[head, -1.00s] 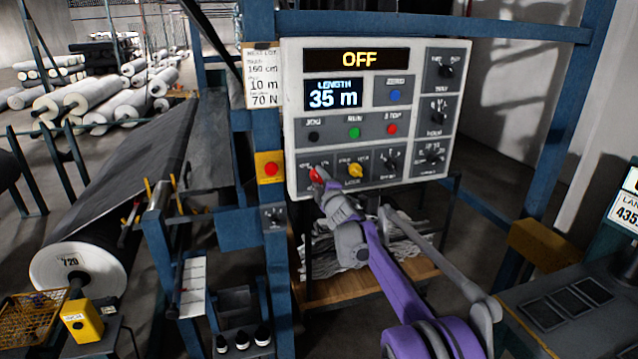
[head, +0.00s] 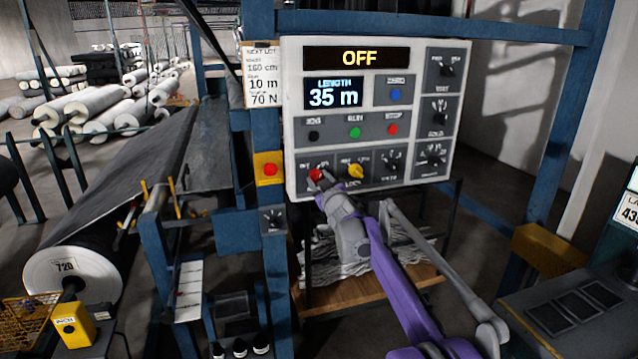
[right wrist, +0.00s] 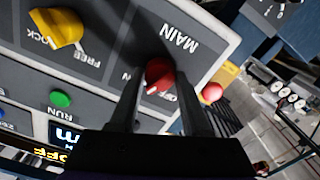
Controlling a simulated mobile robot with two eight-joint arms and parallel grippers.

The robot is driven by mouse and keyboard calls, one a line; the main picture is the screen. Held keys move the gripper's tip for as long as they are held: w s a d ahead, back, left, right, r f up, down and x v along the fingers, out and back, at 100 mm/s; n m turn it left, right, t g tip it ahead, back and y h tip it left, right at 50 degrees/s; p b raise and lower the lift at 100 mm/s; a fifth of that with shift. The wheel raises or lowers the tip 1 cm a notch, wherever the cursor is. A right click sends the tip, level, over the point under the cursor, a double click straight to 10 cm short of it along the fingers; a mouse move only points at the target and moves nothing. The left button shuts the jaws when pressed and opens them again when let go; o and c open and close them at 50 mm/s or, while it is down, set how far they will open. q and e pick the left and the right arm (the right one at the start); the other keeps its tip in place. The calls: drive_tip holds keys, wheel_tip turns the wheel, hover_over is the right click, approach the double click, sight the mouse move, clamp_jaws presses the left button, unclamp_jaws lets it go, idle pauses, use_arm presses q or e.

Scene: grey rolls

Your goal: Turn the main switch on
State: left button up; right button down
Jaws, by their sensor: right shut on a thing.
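The control panel (head: 292,75) stands ahead, and its top display (head: 357,58) reads OFF. The red main switch knob (head: 316,175) is at the panel's lower left. In the right wrist view the red knob (right wrist: 159,75) sits between my two dark fingers, beside the label MAIN. My right gripper (head: 322,181) is shut on this knob, and its fingers hide part of it and of the labels around it. The yellow lock knob (head: 355,171) is just to the right, labelled LOCK and FREE in the right wrist view (right wrist: 56,28). My left gripper does not show.
A red button on a yellow box (head: 269,170) is left of the panel. Jog, green run (head: 355,132) and red stop (head: 392,129) buttons sit above the knobs. Blue frame posts (head: 262,110) stand beside the panel. A large grey roll (head: 75,280) lies at left.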

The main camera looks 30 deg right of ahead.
drive_tip(key=shift+m+b, duration=0.35)
drive_tip(key=shift+m, duration=1.95)
drive_tip(key=shift+c, duration=1.8)
unclamp_jaws()
drive_tip(key=b+v, duration=0.1)
drive_tip(key=v, duration=1)
drive_tip(key=shift+a, duration=0.1)
